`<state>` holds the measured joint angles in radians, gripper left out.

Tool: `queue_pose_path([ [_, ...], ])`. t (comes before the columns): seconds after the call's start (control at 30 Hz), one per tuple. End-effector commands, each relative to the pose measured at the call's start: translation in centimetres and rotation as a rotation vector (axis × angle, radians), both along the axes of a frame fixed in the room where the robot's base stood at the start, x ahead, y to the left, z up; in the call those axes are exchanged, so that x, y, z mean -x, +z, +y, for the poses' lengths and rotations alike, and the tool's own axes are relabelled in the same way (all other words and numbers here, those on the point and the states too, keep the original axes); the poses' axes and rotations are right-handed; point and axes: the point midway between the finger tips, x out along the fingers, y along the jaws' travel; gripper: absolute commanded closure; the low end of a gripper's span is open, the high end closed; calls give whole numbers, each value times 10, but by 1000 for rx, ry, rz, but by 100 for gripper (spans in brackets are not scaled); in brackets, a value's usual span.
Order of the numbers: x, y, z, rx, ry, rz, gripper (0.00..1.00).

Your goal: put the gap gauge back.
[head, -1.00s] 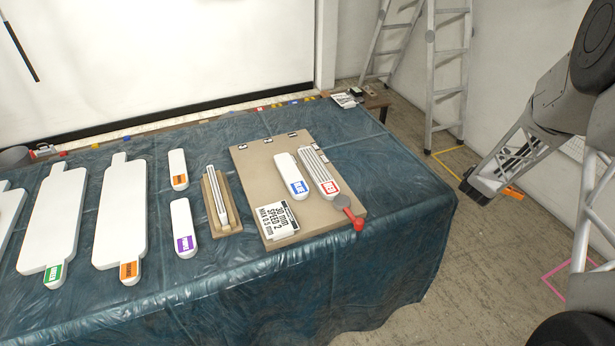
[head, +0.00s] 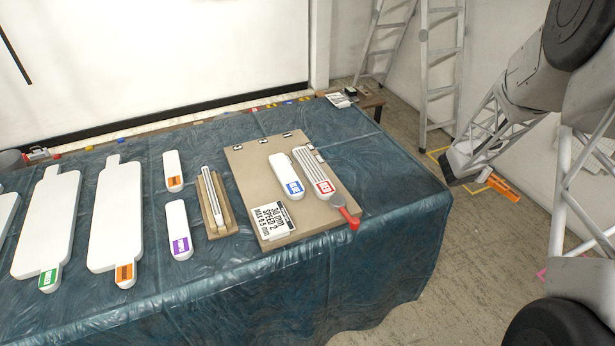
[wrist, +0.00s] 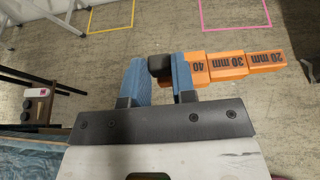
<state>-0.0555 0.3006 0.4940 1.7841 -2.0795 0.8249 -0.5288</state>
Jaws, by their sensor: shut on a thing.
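The gap gauge (wrist: 228,66) is an orange stepped block marked 40, 30 mm and 20 mm. In the wrist view my gripper (wrist: 160,72) is shut on its dark end, between two blue finger pads, and the steps stick out to the right. In the head view my gripper (head: 462,172) is past the table's right edge, over the floor, with the orange gauge (head: 503,189) showing beside it. The part between the fingers is mostly hidden.
A blue cloth-covered table (head: 330,275) carries a tan board (head: 255,165) with a printed card (head: 272,220), blue- and red-labelled white pieces and a red-handled tool (head: 346,214). A wooden holder (head: 228,215) and other white pieces lie left. A ladder (head: 440,70) stands behind.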

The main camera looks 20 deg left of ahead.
Motion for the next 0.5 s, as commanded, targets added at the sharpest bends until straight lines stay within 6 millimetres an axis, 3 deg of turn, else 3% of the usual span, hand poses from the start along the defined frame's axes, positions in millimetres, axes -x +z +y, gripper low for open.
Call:
queue_pose_path([
  [0.5,33,23,20,0,-418,0,100],
])
